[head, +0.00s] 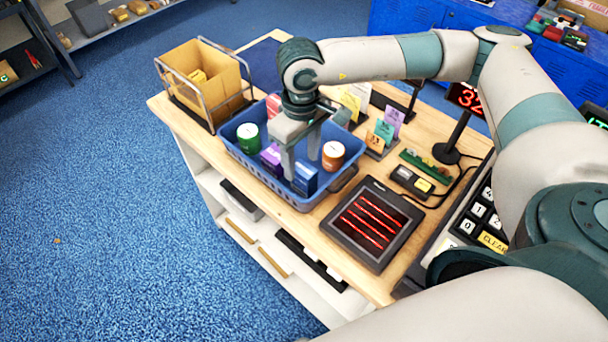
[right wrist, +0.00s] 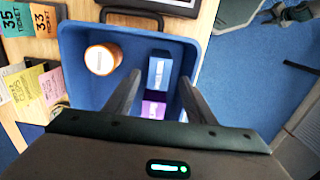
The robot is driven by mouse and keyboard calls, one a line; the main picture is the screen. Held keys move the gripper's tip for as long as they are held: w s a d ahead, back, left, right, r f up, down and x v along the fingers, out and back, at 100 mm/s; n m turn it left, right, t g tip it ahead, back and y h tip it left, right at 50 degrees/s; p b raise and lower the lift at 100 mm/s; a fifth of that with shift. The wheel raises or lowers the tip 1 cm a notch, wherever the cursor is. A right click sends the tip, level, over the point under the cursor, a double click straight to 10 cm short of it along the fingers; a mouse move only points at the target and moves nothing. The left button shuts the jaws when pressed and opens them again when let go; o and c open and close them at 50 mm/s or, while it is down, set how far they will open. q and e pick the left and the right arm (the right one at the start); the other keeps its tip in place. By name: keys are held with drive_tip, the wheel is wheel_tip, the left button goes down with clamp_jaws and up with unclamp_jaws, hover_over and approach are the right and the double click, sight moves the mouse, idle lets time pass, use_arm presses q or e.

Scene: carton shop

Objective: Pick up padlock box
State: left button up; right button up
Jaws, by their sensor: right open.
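A blue basket (head: 252,176) on the wooden counter holds several goods. Among them, a blue box (head: 305,180) and a purple box (head: 271,158) lie at its front side. I cannot read which of them is the padlock box. My right gripper (head: 302,165) reaches down into the basket from above, open and empty, its fingers close to the blue box. In the right wrist view, the blue box (right wrist: 161,71) and the purple box (right wrist: 154,108) show between the open fingers (right wrist: 158,82). My left gripper is not in view.
A black scanner plate (head: 372,222) with red lines lies at right. A cardboard carton (head: 205,75) in a wire frame stands at left. Ticket cards (head: 384,130) stand behind.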

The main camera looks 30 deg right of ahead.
sight(304, 168)
idle(0.3)
drive_tip(key=shift+s+d+f+p, duration=0.1)
drive_tip(key=shift+f+p, duration=0.3)
drive_tip(key=shift+p, duration=0.15)
drive_tip(key=shift+s+d+f+p, duration=0.1)
drive_tip(key=shift+f+p, duration=0.3)
drive_tip(key=shift+p, duration=0.15)
wheel_tip(304, 168, down, 3)
drive_tip(key=shift+r+p, duration=0.15)
drive_tip(key=shift+p, duration=0.7)
drive_tip(key=shift+f, duration=0.45)
clamp_jaws()
